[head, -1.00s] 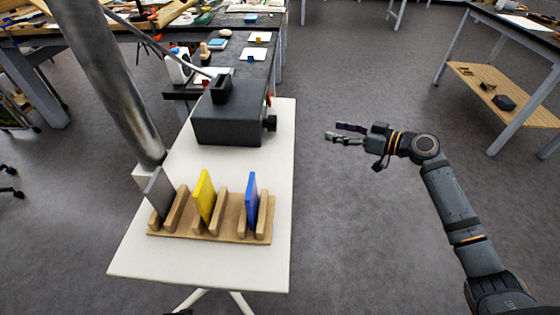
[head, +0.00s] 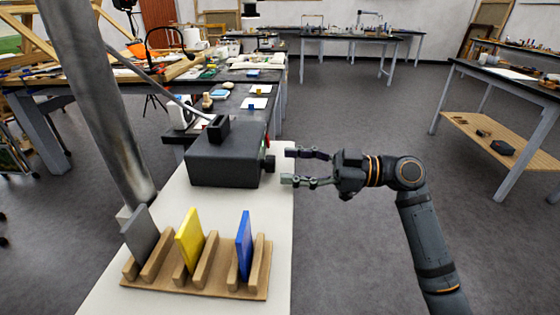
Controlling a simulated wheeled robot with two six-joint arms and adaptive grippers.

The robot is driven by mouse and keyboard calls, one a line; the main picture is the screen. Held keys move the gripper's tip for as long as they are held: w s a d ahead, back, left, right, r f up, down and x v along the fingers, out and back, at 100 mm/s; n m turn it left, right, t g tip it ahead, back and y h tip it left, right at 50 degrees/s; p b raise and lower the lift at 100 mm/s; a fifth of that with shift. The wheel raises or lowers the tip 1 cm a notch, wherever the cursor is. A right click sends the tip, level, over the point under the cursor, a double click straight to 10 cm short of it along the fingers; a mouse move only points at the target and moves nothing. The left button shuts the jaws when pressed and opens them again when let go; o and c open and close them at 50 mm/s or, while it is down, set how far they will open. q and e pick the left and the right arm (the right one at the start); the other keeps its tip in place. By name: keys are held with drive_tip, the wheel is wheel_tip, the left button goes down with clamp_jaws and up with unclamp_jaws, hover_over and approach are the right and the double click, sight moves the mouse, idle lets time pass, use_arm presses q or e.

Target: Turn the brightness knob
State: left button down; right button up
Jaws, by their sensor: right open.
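The brightness knob (head: 269,164) is a small dark round knob on the right side of a black box (head: 226,160). The box stands on a white table (head: 277,223). My right gripper (head: 291,167) is open just right of the knob, with its two fingers pointing left towards it. The fingertips look close to the knob, but I cannot tell whether they touch it. My left gripper does not show.
A wooden rack (head: 206,280) on the white table holds a grey panel (head: 140,234), a yellow panel (head: 190,240) and a blue panel (head: 244,245). A metal pole (head: 95,110) rises at the left. Cluttered workbenches stand behind. The floor right of the table is clear.

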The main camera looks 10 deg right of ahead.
sight(268, 164)
drive_tip(key=shift+x, duration=1.6)
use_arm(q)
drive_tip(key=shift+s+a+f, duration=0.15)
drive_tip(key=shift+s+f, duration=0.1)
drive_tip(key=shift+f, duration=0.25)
use_arm(e)
drive_tip(key=shift+c, duration=0.2)
drive_tip(key=c, duration=1.1)
drive_tip(key=m+p, duration=0.2)
drive_tip(key=m, duration=0.2)
drive_tip(key=shift+r, duration=0.15)
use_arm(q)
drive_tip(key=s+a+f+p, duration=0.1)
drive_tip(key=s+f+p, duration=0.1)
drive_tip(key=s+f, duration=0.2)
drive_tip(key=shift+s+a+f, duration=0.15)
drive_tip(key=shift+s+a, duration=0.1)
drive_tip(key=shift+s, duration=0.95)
use_arm(e)
drive_tip(key=shift+w+m, duration=0.1)
drive_tip(key=shift+m, duration=1.4)
